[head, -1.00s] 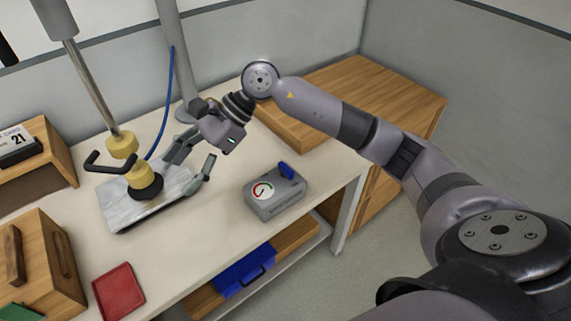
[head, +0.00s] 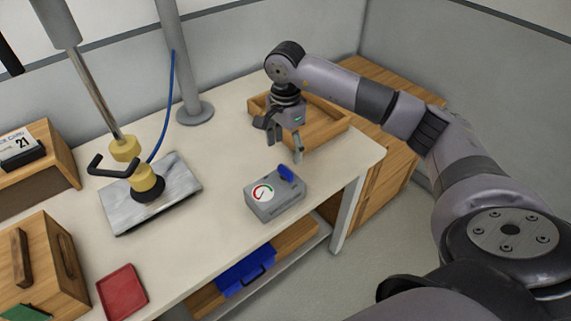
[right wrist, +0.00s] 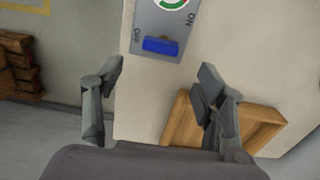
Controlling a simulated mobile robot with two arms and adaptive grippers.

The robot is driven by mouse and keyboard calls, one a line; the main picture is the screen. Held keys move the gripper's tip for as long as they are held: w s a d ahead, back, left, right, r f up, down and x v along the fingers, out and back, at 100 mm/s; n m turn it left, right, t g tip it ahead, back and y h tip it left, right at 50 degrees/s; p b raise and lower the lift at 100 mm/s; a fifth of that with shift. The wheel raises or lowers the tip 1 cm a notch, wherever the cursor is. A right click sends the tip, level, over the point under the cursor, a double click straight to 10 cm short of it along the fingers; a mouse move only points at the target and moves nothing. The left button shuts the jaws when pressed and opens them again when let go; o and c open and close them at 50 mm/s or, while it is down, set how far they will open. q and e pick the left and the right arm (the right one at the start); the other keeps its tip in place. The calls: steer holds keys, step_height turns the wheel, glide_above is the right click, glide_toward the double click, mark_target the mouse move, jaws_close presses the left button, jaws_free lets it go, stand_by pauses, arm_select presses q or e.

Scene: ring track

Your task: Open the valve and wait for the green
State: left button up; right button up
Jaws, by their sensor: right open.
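The valve is a blue handle (head: 286,173) on the top of a grey box (head: 277,205) with a round dial gauge (head: 264,192). The dial has red and green arcs; I cannot read its needle surely. In the right wrist view the blue handle (right wrist: 161,46) lies beyond the fingertips, near the OFF mark, with ON on the other side. My right gripper (head: 284,149) is open and empty, fingers pointing down, behind and above the box, apart from the handle. My left gripper is not in view.
A wooden tray (head: 328,127) lies behind my right gripper, close to one finger. A metal plate (head: 118,210) with a yellow fitting (head: 147,180) and black crank stands to the left. A red tray (head: 122,291) lies at the front left. The table between plate and box is clear.

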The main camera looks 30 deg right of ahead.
mark_target(285, 170)
step_height(285, 170, down, 8)
steer(key=shift+a+f+p, duration=0.1)
steer(key=shift+f+p, duration=0.1)
steer(key=shift+p, duration=0.65)
steer(key=c, duration=1.2)
steer(key=shift+o, duration=0.2)
